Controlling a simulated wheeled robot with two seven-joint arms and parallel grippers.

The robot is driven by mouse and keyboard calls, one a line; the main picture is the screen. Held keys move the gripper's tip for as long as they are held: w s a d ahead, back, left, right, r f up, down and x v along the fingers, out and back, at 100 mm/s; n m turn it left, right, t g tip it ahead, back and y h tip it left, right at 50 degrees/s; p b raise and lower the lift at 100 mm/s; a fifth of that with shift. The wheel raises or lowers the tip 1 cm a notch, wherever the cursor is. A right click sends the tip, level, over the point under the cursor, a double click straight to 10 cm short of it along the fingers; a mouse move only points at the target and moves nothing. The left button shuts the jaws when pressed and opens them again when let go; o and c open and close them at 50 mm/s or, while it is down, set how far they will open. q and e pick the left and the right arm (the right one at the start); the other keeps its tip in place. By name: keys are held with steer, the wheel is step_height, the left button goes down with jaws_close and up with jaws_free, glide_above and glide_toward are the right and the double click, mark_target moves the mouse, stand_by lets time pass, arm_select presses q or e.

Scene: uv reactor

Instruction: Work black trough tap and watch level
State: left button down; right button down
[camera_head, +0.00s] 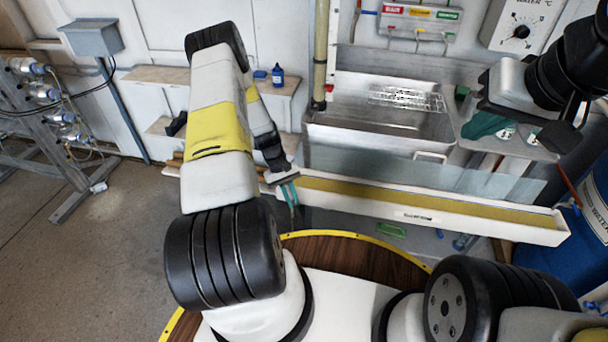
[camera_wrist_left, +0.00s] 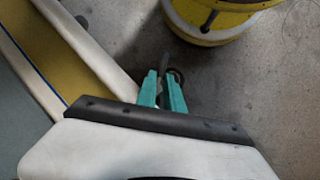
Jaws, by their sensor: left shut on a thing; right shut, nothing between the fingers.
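The long white trough (camera_head: 500,221) runs below the steel sink, with a yellowish inside; it also shows at the left of the wrist view (camera_wrist_left: 98,65). I cannot make out an exact level in it. My left gripper (camera_head: 291,196) is at the trough's near side, toward its left part. In the left wrist view its teal fingers (camera_wrist_left: 162,88) are shut on a small dark piece, seemingly the black tap (camera_wrist_left: 175,74), beside the trough's wall. The fingers hide part of it.
A steel sink (camera_head: 365,127) with a wire rack stands behind the trough. A blue drum (camera_head: 590,225) is at the right. The floor at the left is mostly clear.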

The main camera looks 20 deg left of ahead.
arm_select(q)
steer(key=shift+a+m+g+y, duration=0.1)
steer(key=shift+m+g+y, duration=0.3)
steer(key=shift+m, duration=0.75)
steer(key=shift+a+m+g+y, duration=0.1)
steer(key=shift+m+g+y, duration=0.25)
steer(key=shift+m, duration=0.8)
steer(key=shift+w, duration=0.1)
steer(key=c, duration=1.7)
jaws_free()
steer(key=shift+c, duration=0.2)
steer(key=v, duration=0.7)
steer(key=shift+r, duration=0.35)
steer(key=shift+w+a, duration=0.1)
steer(key=shift+w, duration=0.05)
